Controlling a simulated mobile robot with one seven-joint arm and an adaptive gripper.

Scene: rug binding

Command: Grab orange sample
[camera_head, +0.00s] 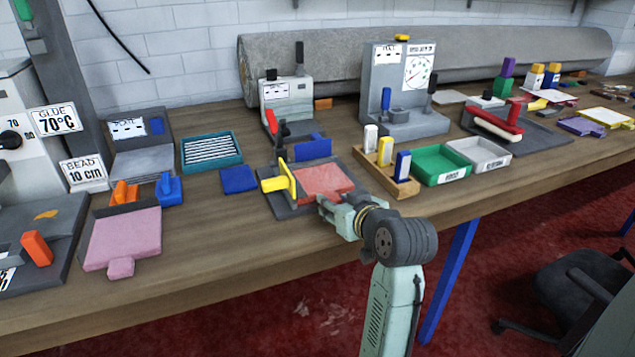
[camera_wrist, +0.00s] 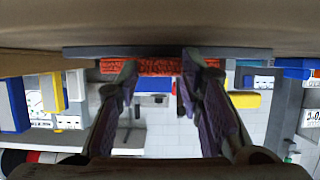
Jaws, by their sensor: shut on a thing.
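The orange sample (camera_head: 322,181), a flat salmon-orange slab, lies on a grey plate (camera_head: 290,212) at the middle of the bench. Its textured front edge shows bright orange-red in the wrist view (camera_wrist: 150,67). My gripper (camera_head: 332,208) reaches in from the front of the bench and is shut on the sample's near edge. In the wrist view the two fingers (camera_wrist: 160,78) stand at either side of the orange edge. The fingertips are partly hidden in the head view.
A yellow clamp (camera_head: 280,182) stands at the plate's left edge, with a blue block (camera_head: 313,149) behind. A wooden holder (camera_head: 390,182) with upright blocks is close on the right. A pink sample (camera_head: 123,238) lies at left. Bare bench shows between it and the plate.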

